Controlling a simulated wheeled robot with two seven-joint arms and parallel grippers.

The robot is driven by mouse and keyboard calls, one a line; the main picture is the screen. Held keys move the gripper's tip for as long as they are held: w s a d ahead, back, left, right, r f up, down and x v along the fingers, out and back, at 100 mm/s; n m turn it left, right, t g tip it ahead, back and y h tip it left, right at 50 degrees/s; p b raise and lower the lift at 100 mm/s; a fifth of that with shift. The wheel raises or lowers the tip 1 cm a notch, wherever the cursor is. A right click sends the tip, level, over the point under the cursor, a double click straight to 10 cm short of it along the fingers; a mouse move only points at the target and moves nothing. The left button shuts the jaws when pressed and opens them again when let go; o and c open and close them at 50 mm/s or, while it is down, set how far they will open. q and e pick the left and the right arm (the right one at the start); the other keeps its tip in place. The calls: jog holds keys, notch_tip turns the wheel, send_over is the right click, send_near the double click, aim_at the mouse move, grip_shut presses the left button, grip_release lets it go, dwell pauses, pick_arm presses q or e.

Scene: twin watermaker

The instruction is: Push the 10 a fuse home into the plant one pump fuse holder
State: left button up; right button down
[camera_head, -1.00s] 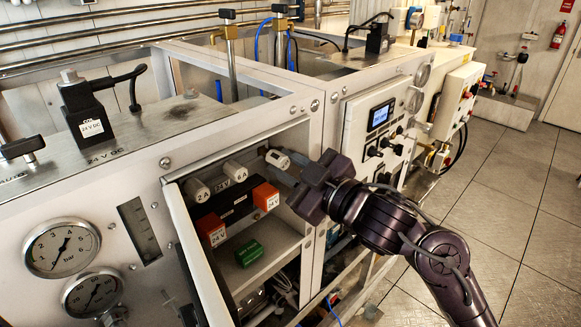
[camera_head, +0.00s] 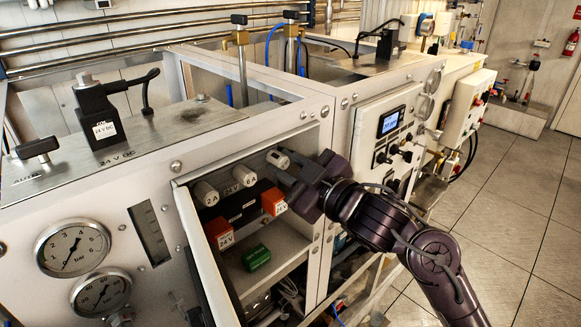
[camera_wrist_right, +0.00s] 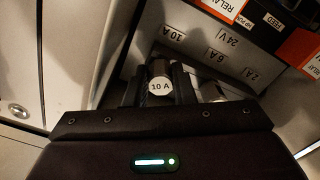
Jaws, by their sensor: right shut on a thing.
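My right gripper (camera_head: 284,170) reaches into the open cabinet bay from the right, shut on the 10 A fuse. The fuse (camera_head: 277,158) shows as a pale cap at the fingertips, at the right end of the fuse row. In the right wrist view its white "10 A" end (camera_wrist_right: 160,86) faces me between the dark fingers, in front of the panel's "10 A" label (camera_wrist_right: 173,33). The plant one pump fuse holder is hidden behind the fuse and fingers; I cannot tell how deep the fuse sits. My left gripper is not in view.
To the left are the 2 A fuse (camera_head: 206,193) and the 6 A fuse (camera_head: 243,175). Below are two orange relays (camera_head: 219,234) (camera_head: 274,201) and a green block (camera_head: 256,257). The bay's right post (camera_head: 327,140) stands close to my gripper.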

jog(key=c, duration=1.1)
grip_release()
jog(key=shift+a, duration=0.1)
jog(key=shift+c, duration=0.2)
jog(key=shift+s+d+f, duration=0.1)
jog(key=shift+s+d, duration=0.05)
jog(key=shift+d, duration=0.1)
jog(key=b+v, duration=0.2)
jog(key=v, duration=0.5)
jog(key=shift+s, duration=0.1)
